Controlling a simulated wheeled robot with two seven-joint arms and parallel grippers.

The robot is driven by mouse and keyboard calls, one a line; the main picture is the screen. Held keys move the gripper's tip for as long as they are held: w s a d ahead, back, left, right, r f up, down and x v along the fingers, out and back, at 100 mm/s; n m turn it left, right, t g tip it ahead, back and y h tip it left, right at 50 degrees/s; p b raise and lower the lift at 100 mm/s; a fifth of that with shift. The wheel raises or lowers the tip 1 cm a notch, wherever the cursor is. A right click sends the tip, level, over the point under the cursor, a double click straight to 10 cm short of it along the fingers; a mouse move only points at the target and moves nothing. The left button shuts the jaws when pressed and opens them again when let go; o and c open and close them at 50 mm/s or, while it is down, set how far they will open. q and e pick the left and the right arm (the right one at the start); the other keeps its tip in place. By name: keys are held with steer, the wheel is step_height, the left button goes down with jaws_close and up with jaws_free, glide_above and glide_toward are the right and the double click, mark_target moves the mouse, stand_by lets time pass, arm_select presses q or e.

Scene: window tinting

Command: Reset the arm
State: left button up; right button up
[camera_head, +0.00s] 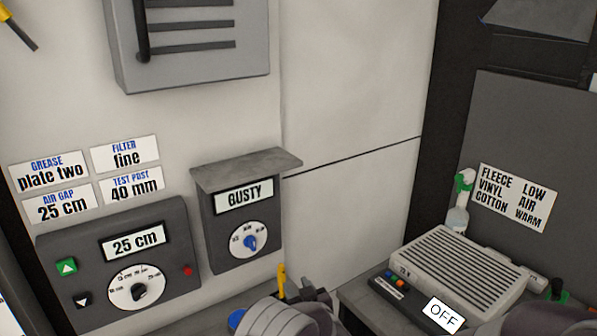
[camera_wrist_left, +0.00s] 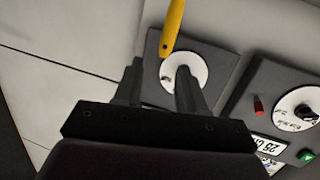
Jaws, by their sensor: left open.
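My left gripper (camera_head: 305,286) is low in the middle of the head view, below the GUSTY box (camera_head: 212,225). In the left wrist view the left gripper (camera_wrist_left: 158,82) is open, with nothing seen between its fingers. One finger overlaps the white dial (camera_wrist_left: 200,64) of the grey box, whose knob is hidden there. In the head view the dial has a blue knob (camera_head: 250,242) and is clear of the gripper. Contact is not visible. My right gripper is not clearly in view.
A yellow handle (camera_head: 281,277) stands close to my left gripper; a yellow bar also shows in the wrist view (camera_wrist_left: 173,28). A panel reading 25 cm (camera_head: 185,245) is at left.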

arm_select(q)
steer(key=s+d+f+m+g+h, duration=0.3)
steer(key=s+f+m+g+h, duration=0.3)
steer(key=s, duration=0.3)
steer(key=s+a+r+g, duration=0.3)
steer(key=s+a+r, duration=0.1)
steer(key=s+a, duration=0.6)
steer(key=s+a+r+g, duration=0.4)
steer(key=s+a, duration=0.6)
steer(key=s, duration=0.4)
steer(key=shift+r+n, duration=0.3)
steer(key=shift+r, duration=0.1)
